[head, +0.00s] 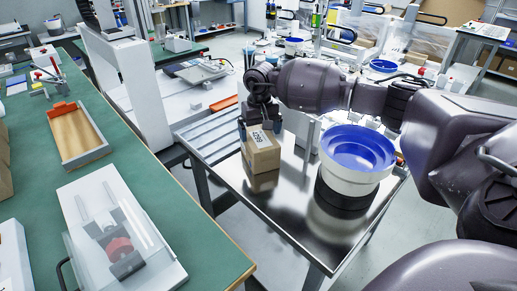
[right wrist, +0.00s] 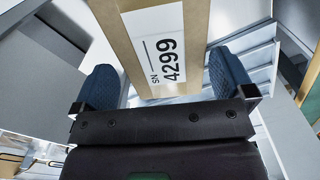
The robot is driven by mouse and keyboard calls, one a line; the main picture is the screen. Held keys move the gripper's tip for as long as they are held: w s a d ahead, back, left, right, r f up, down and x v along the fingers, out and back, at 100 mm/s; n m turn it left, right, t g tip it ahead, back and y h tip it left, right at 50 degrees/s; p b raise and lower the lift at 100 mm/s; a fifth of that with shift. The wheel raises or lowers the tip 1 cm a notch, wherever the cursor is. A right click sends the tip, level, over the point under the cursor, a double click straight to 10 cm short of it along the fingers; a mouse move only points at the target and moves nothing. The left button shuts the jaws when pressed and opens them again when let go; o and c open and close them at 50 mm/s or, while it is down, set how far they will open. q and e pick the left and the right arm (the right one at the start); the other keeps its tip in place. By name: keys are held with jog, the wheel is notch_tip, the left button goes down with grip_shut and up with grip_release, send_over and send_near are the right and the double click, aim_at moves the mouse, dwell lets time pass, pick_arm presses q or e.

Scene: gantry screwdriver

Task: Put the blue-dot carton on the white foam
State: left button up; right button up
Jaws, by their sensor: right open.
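A brown carton (head: 263,158) stands on the shiny steel table (head: 300,219) beside the blue-and-white bowl. It bears a white label reading 4299; no blue dot shows on its visible faces. My right gripper (head: 260,127) is at the top of the carton, open, with one finger on either side. In the right wrist view the carton (right wrist: 133,60) lies between the blue-grey fingertips, its label facing the camera; I cannot tell whether either finger touches it. My left gripper is not in view. I cannot make out a piece of white foam for certain.
The blue-lined white bowl (head: 357,153) stands close right of the carton on a dark base. A green bench (head: 135,178) on the left carries an orange-ended tray (head: 77,135) and a white plate with a clamp-like device (head: 122,250). The steel table's front is bare.

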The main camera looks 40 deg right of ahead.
jog(key=shift+a+f+b, duration=0.15)
jog(key=shift+f+b, duration=0.15)
jog(key=shift+f, duration=2.3)
jog(key=shift+r, duration=0.1)
jog(key=shift+c, duration=0.3)
jog(key=c, duration=0.9)
